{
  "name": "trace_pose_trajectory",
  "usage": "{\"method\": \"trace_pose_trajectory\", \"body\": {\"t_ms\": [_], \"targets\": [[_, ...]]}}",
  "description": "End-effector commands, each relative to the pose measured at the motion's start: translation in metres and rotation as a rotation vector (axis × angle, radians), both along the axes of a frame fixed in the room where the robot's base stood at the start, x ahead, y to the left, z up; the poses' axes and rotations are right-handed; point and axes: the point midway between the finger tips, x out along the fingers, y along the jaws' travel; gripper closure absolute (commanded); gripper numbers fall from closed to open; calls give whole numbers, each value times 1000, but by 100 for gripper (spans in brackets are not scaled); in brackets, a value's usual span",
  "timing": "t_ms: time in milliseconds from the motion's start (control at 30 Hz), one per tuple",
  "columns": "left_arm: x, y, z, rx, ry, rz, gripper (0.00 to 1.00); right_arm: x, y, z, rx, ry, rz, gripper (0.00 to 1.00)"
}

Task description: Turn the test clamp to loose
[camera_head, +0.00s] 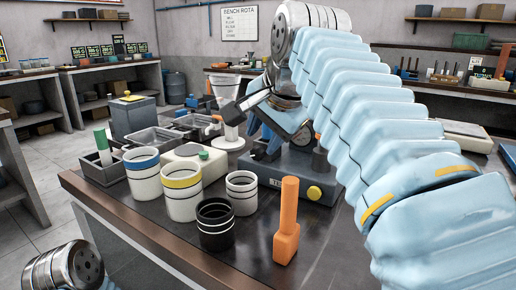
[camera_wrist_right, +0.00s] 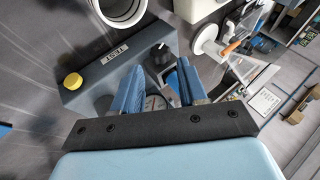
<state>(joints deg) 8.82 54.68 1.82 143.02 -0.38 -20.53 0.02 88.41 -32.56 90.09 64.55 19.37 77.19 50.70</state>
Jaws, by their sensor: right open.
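The grey unit labelled TEST (camera_head: 297,182) stands on the dark bench, with a yellow knob (camera_head: 314,193) on its front. In the right wrist view the same unit (camera_wrist_right: 124,66) carries the yellow knob (camera_wrist_right: 73,81) at one end and a black knob (camera_wrist_right: 160,55) with a pale mark near the other. My right gripper (camera_wrist_right: 158,72) is open with blue fingers. The black knob appears between and just beyond the fingertips; contact cannot be told. In the head view my right gripper (camera_head: 246,118) is above the unit and partly hides it. My left gripper is out of view.
Cups with a blue band (camera_head: 143,178), a yellow band (camera_head: 181,196) and black bands (camera_head: 242,196), plus a black cup (camera_head: 215,226), stand left of the unit. An orange upright tool (camera_head: 287,235) stands in front. Metal trays (camera_head: 154,139) lie behind.

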Motion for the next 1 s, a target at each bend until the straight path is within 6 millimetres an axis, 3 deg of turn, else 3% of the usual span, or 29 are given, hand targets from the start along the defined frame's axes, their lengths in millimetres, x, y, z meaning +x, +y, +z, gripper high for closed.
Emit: {"method": "trace_pose_trajectory", "body": {"t_ms": [100, 300, 667, 933, 1000], "targets": [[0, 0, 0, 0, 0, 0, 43, 15, 4, -20, -2, 2, -1, 58], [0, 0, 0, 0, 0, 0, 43, 31, 8, -40, -1, 0, -1, 58], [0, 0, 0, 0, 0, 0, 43, 35, 10, -45, 0, -2, 1, 58], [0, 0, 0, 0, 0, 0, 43, 35, 10, -45, 0, -2, 1, 96], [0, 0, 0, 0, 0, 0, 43, 35, 10, -45, -2, 0, 0, 99]]}}
